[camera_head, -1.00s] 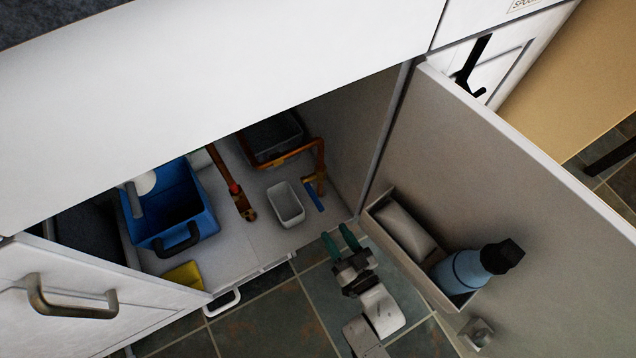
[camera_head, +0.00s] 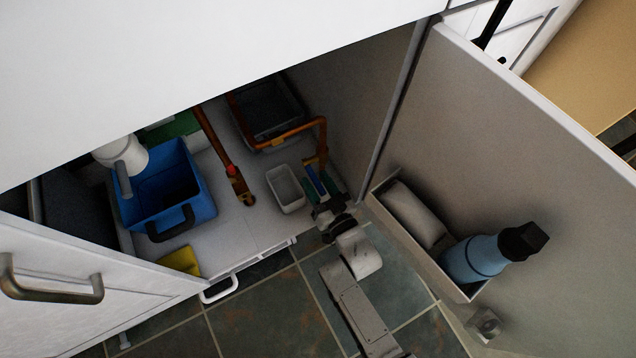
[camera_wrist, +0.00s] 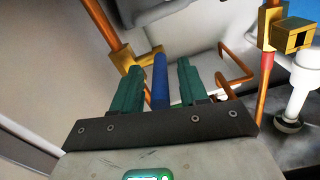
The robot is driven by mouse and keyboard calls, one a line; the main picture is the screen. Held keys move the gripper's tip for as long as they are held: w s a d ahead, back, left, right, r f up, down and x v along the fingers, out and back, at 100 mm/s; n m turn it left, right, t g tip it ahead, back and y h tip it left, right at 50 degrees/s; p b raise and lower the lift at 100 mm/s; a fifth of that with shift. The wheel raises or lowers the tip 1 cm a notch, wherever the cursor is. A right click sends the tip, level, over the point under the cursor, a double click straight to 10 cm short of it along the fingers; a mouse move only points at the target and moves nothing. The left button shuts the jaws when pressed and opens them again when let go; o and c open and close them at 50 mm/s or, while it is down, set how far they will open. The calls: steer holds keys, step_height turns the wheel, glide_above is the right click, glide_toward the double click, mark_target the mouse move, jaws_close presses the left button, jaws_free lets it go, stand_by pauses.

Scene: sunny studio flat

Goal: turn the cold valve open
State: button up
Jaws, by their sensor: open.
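The cold valve's blue lever (camera_head: 316,181) sits at the end of a copper pipe (camera_head: 322,140) inside the cabinet, on the right. In the wrist view the blue lever (camera_wrist: 160,82) stands between the two green fingers of my gripper (camera_wrist: 159,85), with a gap visible on each side. The brass valve body (camera_wrist: 143,60) is just beyond it. In the head view my gripper (camera_head: 322,187) reaches in over the cabinet's front edge, its fingers around the lever. It is open. The fingers partly hide the lever in the head view.
A second copper pipe (camera_head: 213,140) with a red-marked valve is to the left. A small white bin (camera_head: 286,190) stands close left of my gripper. A blue caddy (camera_head: 168,195) is farther left. The open right door (camera_head: 500,150) carries a shelf with a blue bottle (camera_head: 478,259).

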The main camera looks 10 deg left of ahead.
steer(key=shift+c, duration=0.2)
jaws_close()
stand_by(0.4)
